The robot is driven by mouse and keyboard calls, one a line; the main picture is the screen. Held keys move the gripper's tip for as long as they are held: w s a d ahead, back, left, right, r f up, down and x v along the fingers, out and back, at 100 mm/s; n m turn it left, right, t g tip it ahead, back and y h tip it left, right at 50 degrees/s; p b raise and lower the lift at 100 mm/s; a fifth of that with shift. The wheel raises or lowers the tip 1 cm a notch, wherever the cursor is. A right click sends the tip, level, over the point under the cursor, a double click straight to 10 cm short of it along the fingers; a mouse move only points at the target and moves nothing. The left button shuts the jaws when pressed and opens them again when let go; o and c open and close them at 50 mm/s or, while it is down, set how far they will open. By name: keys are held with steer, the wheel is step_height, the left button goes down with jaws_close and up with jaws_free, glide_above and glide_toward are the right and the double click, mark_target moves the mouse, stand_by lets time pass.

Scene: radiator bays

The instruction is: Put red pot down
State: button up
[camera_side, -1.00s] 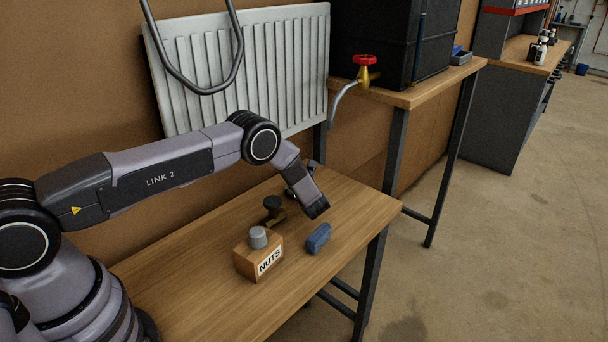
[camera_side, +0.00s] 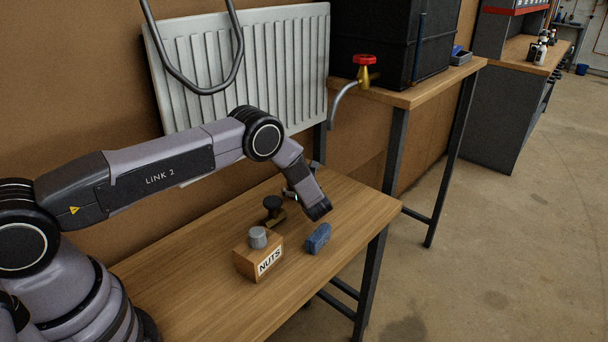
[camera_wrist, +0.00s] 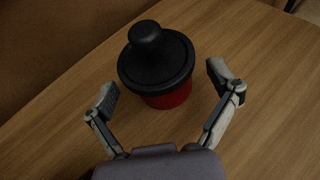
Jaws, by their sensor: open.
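The red pot (camera_wrist: 169,97) stands on the wooden bench in the wrist view, with a wide black lid (camera_wrist: 155,63) and a round black knob on top. My gripper (camera_wrist: 163,84) is open, one finger at the left of the pot and one at the right. Bench shows between each finger and the pot, so neither seems to touch it. In the side view my gripper (camera_side: 301,179) is low over the bench's back right part, partly behind my wrist.
A white radiator (camera_side: 270,70) hangs behind. A red-handled tap (camera_side: 364,70) stands at the right. The bench's front left is clear.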

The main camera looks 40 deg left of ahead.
steer(key=v, duration=1)
steer(key=shift+s+d+r, duration=0.1)
steer(key=s+a+r+n+g+h, duration=0.15)
steer(key=s+r+n, duration=0.25)
steer(key=r, duration=0.5)
steer(key=s+a+r+n+g, duration=0.2)
steer(key=s+r+n, duration=0.3)
steer(key=r, duration=0.4)
steer(key=s+a+r+n+g+h, duration=0.15)
steer(key=s+r+n, duration=0.25)
steer(key=r, duration=0.5)
steer(key=s+d+r+n+t+h, duration=0.1)
steer(key=s+d+r+n+h, duration=0.1)
steer(key=s, duration=0.7)
steer(key=s+d+r+n+t+h, duration=0.1)
steer(key=s+d+r+n+h, duration=0.1)
steer(key=s+n, duration=0.3)
steer(key=s+d+r+n+t+h, duration=0.1)
steer(key=s+r+n+h, duration=0.3)
steer(key=s, duration=0.9)
steer(key=shift+s+d+r+n, duration=0.25)
steer(key=shift+d+r+n, duration=0.05)
steer(key=shift+d, duration=0.3)
